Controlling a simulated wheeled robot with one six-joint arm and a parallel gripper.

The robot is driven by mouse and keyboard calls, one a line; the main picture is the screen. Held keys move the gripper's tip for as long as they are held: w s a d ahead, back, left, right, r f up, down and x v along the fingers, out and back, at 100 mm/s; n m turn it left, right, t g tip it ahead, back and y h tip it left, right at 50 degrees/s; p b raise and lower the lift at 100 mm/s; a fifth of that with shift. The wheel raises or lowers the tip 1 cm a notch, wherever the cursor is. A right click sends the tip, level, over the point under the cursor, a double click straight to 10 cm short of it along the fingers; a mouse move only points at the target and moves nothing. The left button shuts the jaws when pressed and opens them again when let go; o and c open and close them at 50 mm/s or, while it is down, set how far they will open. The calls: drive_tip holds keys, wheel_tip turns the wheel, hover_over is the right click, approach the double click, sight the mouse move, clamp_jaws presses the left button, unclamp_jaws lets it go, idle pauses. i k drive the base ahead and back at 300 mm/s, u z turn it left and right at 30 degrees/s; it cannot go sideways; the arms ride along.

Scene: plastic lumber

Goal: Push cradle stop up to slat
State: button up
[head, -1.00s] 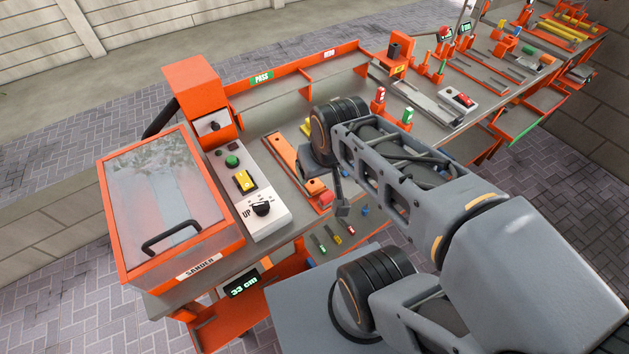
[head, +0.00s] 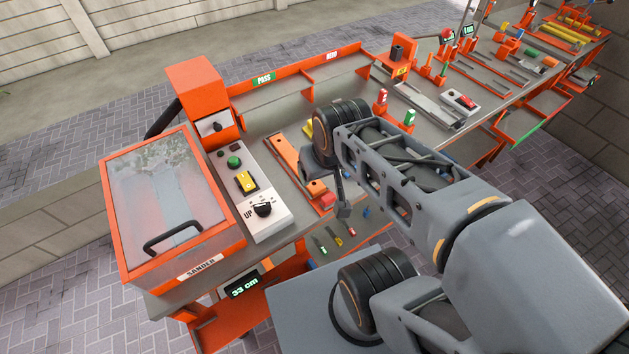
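A long orange cradle (head: 287,160) lies on the grey bench, running from back left to front right. At its near end is an orange block with a dark hole, which looks like the cradle stop (head: 316,188). A red rounded piece (head: 327,201) sits beside it. I cannot make out a separate slat in the cradle, nor a gap between slat and stop. My gripper (head: 343,211) points down just right of the red piece, near the bench's front edge. It looks apart from the stop, but contact is hard to judge. Its fingers are too small to read.
Left of the cradle stands a control panel (head: 262,225) with knobs and a yellow switch. The sander (head: 165,205) with its clear lid is farther left. Red and green bottle-like pieces (head: 380,97) stand behind my arm. Small coloured tools (head: 337,241) hang at the front edge.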

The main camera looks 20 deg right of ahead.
sight(328, 202)
drive_tip(key=z, duration=0.05)
drive_tip(key=k, duration=0.5)
drive_tip(key=z, duration=1.35)
drive_tip(key=k, duration=0.85)
drive_tip(key=u, duration=1.5)
drive_tip(key=i, duration=0.5)
drive_tip(key=z, duration=0.05)
